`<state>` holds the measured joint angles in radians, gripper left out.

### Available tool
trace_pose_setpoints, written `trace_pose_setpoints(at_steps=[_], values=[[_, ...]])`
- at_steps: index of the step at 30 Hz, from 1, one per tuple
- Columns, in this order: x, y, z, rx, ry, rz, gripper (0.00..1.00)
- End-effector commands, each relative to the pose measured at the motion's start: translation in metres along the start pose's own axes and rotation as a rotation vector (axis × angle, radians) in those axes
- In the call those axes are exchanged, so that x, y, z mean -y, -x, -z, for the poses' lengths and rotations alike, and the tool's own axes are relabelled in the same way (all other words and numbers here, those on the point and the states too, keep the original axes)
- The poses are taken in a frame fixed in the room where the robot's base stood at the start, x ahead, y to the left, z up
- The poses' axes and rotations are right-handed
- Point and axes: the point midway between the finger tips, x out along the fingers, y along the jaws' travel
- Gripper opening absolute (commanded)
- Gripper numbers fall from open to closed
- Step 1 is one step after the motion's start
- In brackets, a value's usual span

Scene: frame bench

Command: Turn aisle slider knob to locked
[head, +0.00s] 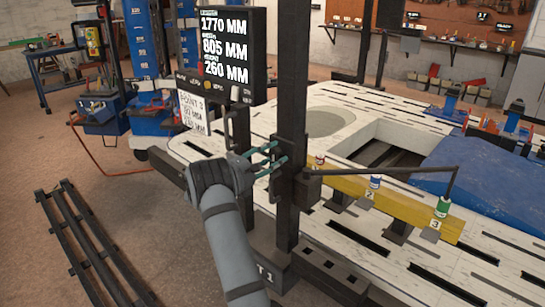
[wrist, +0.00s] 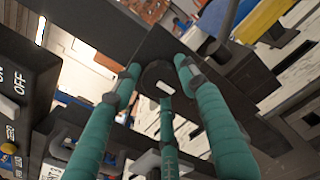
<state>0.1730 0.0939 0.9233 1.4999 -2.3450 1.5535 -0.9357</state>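The knob (wrist: 153,76) is a dark round disc with a small white mark in the wrist view. It sits on a dark plate on the upright post (head: 291,100). My gripper (head: 273,160) reaches the left side of this post in the head view. Its teal fingers also show in the wrist view (wrist: 157,75); they are spread apart, with tips around the knob. I cannot tell whether they touch it. In the head view the knob is hidden or too small to make out. A dark slider block (head: 311,187) sits on the post, just right of my fingers.
A thin dark arm (head: 390,170) runs right from the block, above a yellow beam (head: 400,207) with numbered canisters. A measurement display (head: 226,55) hangs left of the post, above my gripper. The slotted white bench (head: 350,240) spreads to the right. Dark rails (head: 88,245) lie on the floor.

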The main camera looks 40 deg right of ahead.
Motion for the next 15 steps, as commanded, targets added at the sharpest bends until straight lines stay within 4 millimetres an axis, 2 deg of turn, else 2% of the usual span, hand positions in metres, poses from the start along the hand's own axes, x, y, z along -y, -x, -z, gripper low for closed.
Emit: trace_pose_setpoints(at_steps=[15], values=[[0.0, 0.0001, -0.0004, 0.001, -0.001, 0.0, 0.11]])
